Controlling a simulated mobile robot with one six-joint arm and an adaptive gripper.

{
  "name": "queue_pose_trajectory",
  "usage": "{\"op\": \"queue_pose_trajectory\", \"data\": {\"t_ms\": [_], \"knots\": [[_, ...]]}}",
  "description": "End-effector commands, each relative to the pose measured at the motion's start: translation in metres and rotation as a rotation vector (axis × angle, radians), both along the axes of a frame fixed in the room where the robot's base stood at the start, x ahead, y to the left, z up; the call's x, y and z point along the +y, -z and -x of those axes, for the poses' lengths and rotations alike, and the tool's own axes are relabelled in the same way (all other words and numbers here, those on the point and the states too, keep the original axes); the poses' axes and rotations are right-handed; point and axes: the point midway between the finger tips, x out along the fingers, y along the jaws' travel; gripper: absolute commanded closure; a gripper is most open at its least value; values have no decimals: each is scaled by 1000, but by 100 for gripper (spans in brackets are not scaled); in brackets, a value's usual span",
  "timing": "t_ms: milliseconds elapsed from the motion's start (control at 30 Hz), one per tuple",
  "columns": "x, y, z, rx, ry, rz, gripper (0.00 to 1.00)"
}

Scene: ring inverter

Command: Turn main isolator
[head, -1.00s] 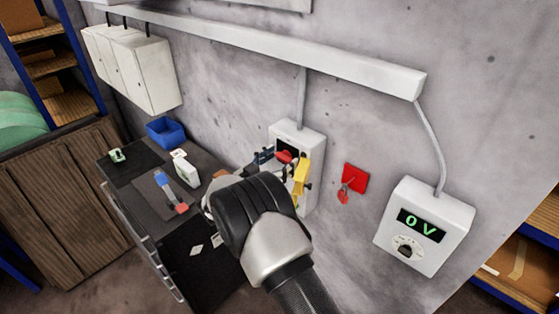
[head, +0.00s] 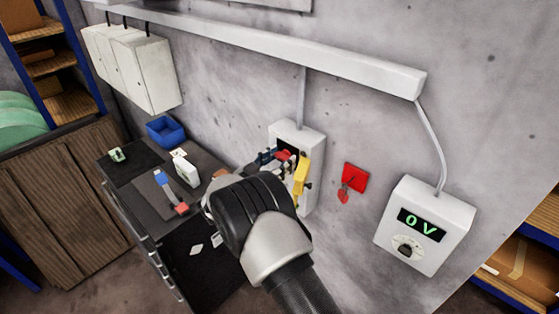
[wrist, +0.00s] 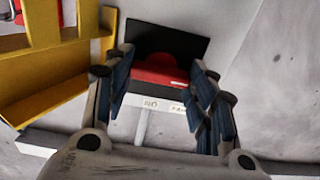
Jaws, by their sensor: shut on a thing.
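The main isolator is a pale box (head: 312,136) on the wall with a dark plate and a red handle (head: 283,155). In the wrist view the red handle (wrist: 160,70) lies in front of the black plate (wrist: 168,38), between the two blue-padded fingers. My gripper (wrist: 165,82) is shut on the red handle. In the head view my gripper (head: 279,160) reaches the box front, and my wrist hides its lower left part. A yellow bracket-like part (head: 302,173) sits on the right of the box; it also shows at left in the wrist view (wrist: 50,65).
A red wall plate (head: 355,177) with a red hanging piece is right of the box. A meter (head: 424,226) further right reads 0 V. A dark bench (head: 145,190) at left holds a blue bin (head: 166,131) and small parts. Pale cabinets (head: 132,66) hang above.

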Motion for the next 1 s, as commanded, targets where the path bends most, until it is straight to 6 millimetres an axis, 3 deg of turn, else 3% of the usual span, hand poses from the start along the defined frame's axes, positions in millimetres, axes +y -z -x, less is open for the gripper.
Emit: {"op": "queue_pose_trajectory", "data": {"t_ms": [367,1000], "knots": [[0,4,0,-95,0,-120,72],[-1,6,1,-459,0,-588,72]]}}
